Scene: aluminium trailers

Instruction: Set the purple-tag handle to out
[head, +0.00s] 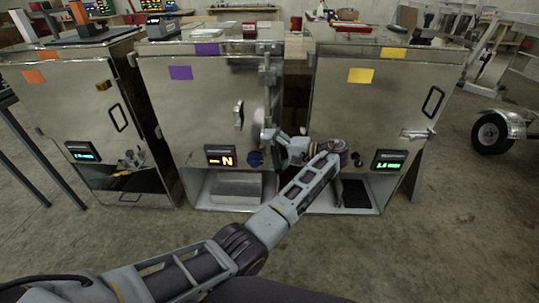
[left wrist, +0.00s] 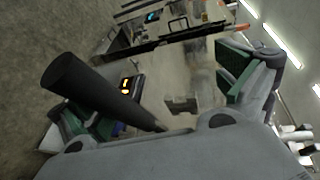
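The purple-tag cabinet (head: 190,110) stands in the middle, steel, with two purple tags (head: 181,73). Its door carries a small pale upright handle (head: 238,115); its lit orange display (head: 220,158), which shows in the left wrist view (left wrist: 126,86) too, sits lower, beside a dark blue knob (head: 256,159). My left gripper (head: 270,138) is in front of this cabinet's right edge, right of the handle and apart from it. In the left wrist view its green-padded fingers are wide apart. A dark cylinder (left wrist: 90,90) shows near the left finger; I cannot tell what it is. My right gripper is out of view.
An orange-tag cabinet (head: 70,110) stands to the left and a yellow-tag cabinet (head: 375,115) to the right. My left arm crosses in front of the lower openings. Grey floor (head: 450,240) is clear at the front right; a trailer wheel (head: 491,133) is farther right.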

